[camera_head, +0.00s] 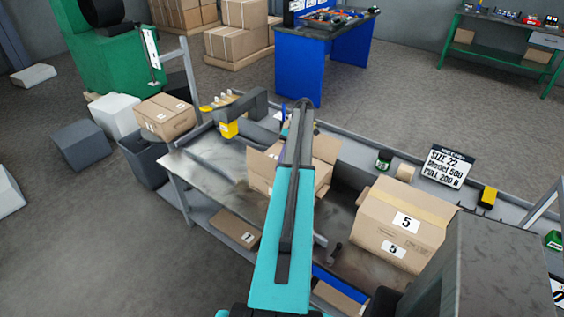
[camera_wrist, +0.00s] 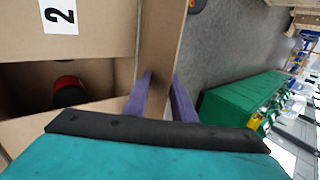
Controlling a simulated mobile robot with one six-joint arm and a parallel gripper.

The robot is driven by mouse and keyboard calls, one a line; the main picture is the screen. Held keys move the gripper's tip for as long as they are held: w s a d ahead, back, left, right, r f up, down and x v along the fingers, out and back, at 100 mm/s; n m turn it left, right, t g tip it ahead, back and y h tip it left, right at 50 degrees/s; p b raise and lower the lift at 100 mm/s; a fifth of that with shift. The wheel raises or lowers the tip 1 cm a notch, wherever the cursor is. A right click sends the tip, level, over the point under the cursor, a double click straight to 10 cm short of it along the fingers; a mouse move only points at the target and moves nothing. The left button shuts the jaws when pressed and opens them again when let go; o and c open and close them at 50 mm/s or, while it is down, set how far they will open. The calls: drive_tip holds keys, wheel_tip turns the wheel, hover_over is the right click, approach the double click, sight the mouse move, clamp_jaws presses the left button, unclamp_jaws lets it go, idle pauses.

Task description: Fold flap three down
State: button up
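An open cardboard box (camera_head: 322,180) stands on the metal table behind my teal arm, with its left flap (camera_head: 264,163) spread outward. My arm hides its middle. In the wrist view, a flap labelled 2 (camera_wrist: 95,30) lies across part of the opening, and a red and black item (camera_wrist: 69,92) shows inside. Another cardboard flap (camera_wrist: 160,40) stands up at the box's right side. My gripper (camera_wrist: 164,76) has two purple fingers, visibly apart, with this standing flap between them. Whether they touch it I cannot tell. No label shows on this flap.
A closed box marked 5 (camera_head: 405,225) stands right of the open box. A sign (camera_head: 449,167) and a yellow item (camera_head: 488,196) are along the table's back. A yellow and grey device (camera_head: 229,129) stands at the left. The table's left part (camera_head: 215,178) is mostly clear.

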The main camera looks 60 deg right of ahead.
drive_tip(key=s+a+r, duration=0.1)
drive_tip(key=s+a, duration=0.5)
drive_tip(key=a, duration=0.5)
idle(0.4)
drive_tip(key=shift+c, duration=0.6)
